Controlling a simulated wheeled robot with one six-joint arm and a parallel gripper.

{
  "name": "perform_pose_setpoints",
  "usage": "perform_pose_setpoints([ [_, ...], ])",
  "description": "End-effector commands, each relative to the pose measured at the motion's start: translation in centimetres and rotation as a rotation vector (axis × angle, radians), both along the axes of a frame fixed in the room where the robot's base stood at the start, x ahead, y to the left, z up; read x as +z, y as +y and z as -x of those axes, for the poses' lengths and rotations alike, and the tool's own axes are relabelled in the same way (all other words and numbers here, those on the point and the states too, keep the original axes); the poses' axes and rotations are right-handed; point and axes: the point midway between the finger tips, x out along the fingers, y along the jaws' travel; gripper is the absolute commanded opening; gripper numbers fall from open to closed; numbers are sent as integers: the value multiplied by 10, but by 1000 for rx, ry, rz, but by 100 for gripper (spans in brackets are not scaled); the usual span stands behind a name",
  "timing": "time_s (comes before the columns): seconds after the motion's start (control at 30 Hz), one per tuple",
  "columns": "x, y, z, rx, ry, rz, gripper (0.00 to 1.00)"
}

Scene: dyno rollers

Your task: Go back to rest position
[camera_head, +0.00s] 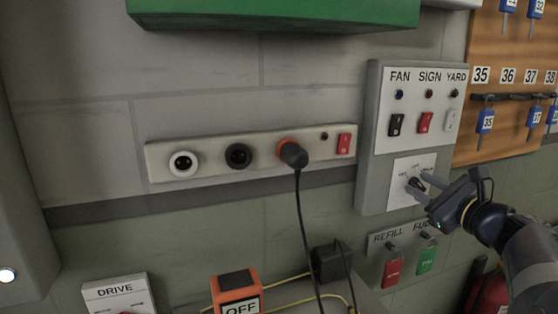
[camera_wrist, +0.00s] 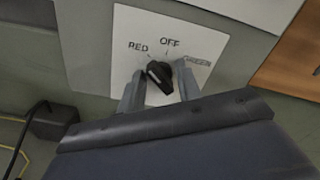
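My gripper (camera_head: 424,187) is at the right, in front of the lower white plate (camera_head: 401,172) of the grey wall panel. The plate carries a black rotary knob (camera_head: 415,183), labelled RED, OFF and GREEN in the wrist view. There, my gripper's two fingers (camera_wrist: 158,88) stand apart, one on each side of the knob (camera_wrist: 160,76). A gap shows between the right finger and the knob; whether the left finger touches it I cannot tell. The knob's light-marked end points up and left, towards RED.
FAN, SIGN and YARD switches (camera_head: 424,122) sit above the knob. A power strip (camera_head: 210,160) with a black plug and cord is left. A key board (camera_head: 510,60) is at upper right.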

Motion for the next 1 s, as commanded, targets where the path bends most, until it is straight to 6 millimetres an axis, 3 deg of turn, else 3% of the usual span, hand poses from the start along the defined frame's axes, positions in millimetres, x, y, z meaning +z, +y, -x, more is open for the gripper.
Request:
perform_pose_setpoints([
  [0.63,5,-3,-1,-1,143,-393,33],
  [1.0,1,-3,-1,-1,181,-504,33],
])
